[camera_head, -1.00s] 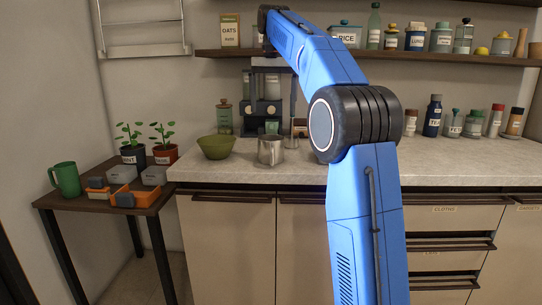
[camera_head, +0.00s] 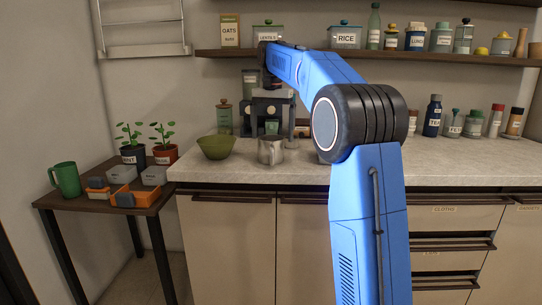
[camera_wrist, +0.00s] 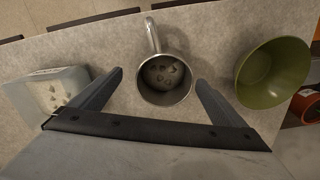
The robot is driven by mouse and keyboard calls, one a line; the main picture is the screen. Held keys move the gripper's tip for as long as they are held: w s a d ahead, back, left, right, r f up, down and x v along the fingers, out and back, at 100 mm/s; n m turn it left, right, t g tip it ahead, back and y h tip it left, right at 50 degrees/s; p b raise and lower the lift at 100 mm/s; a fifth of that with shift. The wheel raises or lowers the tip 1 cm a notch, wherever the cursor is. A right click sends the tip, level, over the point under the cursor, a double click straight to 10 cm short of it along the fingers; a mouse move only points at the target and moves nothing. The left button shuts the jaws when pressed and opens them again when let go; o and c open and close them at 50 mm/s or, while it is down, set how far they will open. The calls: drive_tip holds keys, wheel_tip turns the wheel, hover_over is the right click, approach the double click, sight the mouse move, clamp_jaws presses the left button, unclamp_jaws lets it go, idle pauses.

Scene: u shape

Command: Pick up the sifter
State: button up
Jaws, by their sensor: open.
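The sifter (camera_head: 271,151) is a grey metal cup with a side handle, standing upright near the front of the counter. In the wrist view the sifter (camera_wrist: 176,96) is seen from above, with its handle pointing up the picture and several dark marks inside. My gripper (camera_wrist: 159,77) is open, its two fingers on either side of the sifter with gaps between. In the head view my gripper (camera_head: 268,133) points down just above or behind the sifter. I cannot tell how far its fingertips are from it.
A green bowl (camera_head: 216,147) stands left of the sifter; it also shows in the wrist view (camera_wrist: 262,88). A pale container (camera_wrist: 50,92) lies on the sifter's other side. Jars and bottles line the counter's back and the shelf (camera_head: 400,56).

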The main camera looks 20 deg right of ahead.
wheel_tip(320, 180, down, 2)
drive_tip(key=shift+f, duration=0.1)
drive_tip(key=shift+a+f, duration=0.2)
drive_tip(key=shift+f, duration=0.65)
drive_tip(key=shift+a+f, duration=0.15)
drive_tip(key=shift+f, duration=0.75)
drive_tip(key=shift+a+f, duration=0.2)
drive_tip(key=shift+f, duration=0.65)
drive_tip(key=c, duration=1.2)
